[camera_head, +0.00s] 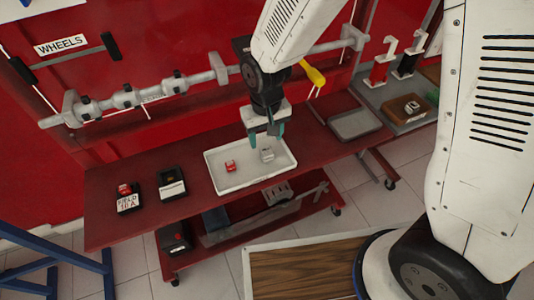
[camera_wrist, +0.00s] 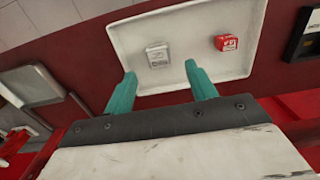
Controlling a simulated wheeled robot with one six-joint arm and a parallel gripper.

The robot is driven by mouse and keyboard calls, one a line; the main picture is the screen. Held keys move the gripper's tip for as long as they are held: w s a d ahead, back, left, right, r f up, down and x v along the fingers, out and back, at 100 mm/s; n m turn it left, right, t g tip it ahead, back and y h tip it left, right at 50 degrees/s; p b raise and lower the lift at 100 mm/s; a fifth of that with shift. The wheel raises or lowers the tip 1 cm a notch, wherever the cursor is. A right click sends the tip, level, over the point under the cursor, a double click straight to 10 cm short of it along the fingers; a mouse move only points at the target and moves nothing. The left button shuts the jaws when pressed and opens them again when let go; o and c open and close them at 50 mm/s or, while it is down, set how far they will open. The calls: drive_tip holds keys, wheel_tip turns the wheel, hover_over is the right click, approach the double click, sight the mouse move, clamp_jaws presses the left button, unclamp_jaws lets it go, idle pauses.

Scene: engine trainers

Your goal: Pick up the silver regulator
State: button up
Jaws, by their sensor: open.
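The silver regulator (camera_wrist: 157,55) is a small pale grey block with dark markings on its top, lying in a white tray. The white tray (camera_head: 228,187) stands on a dark red bench. My gripper (camera_head: 263,135) is over the tray's back right part, pointing down, with teal fingers. In the wrist view my gripper (camera_wrist: 161,82) is open and empty, and the silver regulator appears beyond and between the fingertips. It is apart from them.
A red block (camera_head: 230,166) lies in the tray, left of the silver regulator. Two black devices stand on the red bench (camera_head: 110,228) at left: a red-topped one (camera_head: 127,200) and a dark one (camera_head: 171,183). A grey tray (camera_head: 355,124) lies at right. A grey shaft (camera_head: 150,95) runs behind.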

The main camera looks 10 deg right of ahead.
sight(267, 151)
drive_tip(key=f, duration=0.6)
drive_tip(key=shift+w+d+f, duration=0.1)
drive_tip(key=shift+w+f, duration=0.1)
drive_tip(key=shift+w, duration=0.1)
drive_tip(key=c, duration=1.1)
